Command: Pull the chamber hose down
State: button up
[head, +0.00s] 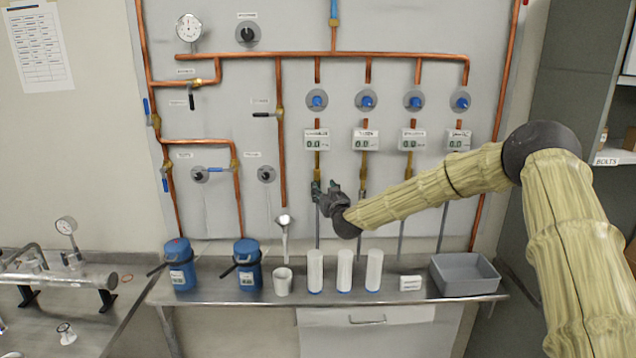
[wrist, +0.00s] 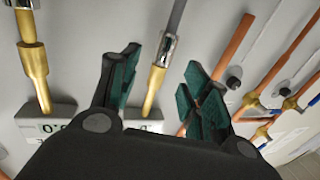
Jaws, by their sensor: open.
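Several thin grey hoses hang from brass fittings under the row of displays in the head view. The leftmost hose (head: 317,232) hangs straight down below its display (head: 317,140); the label is too small to read surely, so I cannot confirm it is the chamber hose. My gripper (head: 325,187) is open at the upper end of that hose. In the wrist view, a hose end with a metal collar and brass fitting (wrist: 157,80) lies between the open fingers (wrist: 164,68). Gaps show on both sides, and neither finger visibly touches it.
Copper pipes (head: 283,150) and blue valves (head: 317,101) cover the wall panel. Below, the steel bench (head: 230,296) holds blue canisters (head: 180,265), white cylinders (head: 344,270) and a grey bin (head: 465,274). A neighbouring hose fitting (wrist: 33,62) is close by in the wrist view.

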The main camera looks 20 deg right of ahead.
aim_at(319, 183)
jog(key=shift+w+p, duration=0.9)
jog(key=shift+w, duration=1.8)
jog(key=shift+c, duration=0.2)
grip_shut()
